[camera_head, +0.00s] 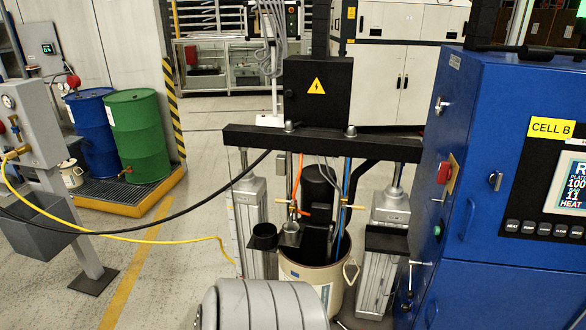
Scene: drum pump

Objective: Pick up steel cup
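A small steel cup (291,230) stands upright at the front of the drum pump, just above the rim of a cream drum (310,277). It is small in the picture, and what it rests on is hard to make out. A black cup-like holder (264,236) is just left of it. Neither of my grippers is in view. A grey ribbed rounded part at the bottom centre, which looks like part of my own body, hides the lower front of the drum.
The pump's black crossbeam (320,142) spans two silver side columns. A blue cabinet (500,170) stands close on the right. A black hose and a yellow hose (120,237) cross on the left. Blue and green drums (137,135) stand on a yellow-edged pallet.

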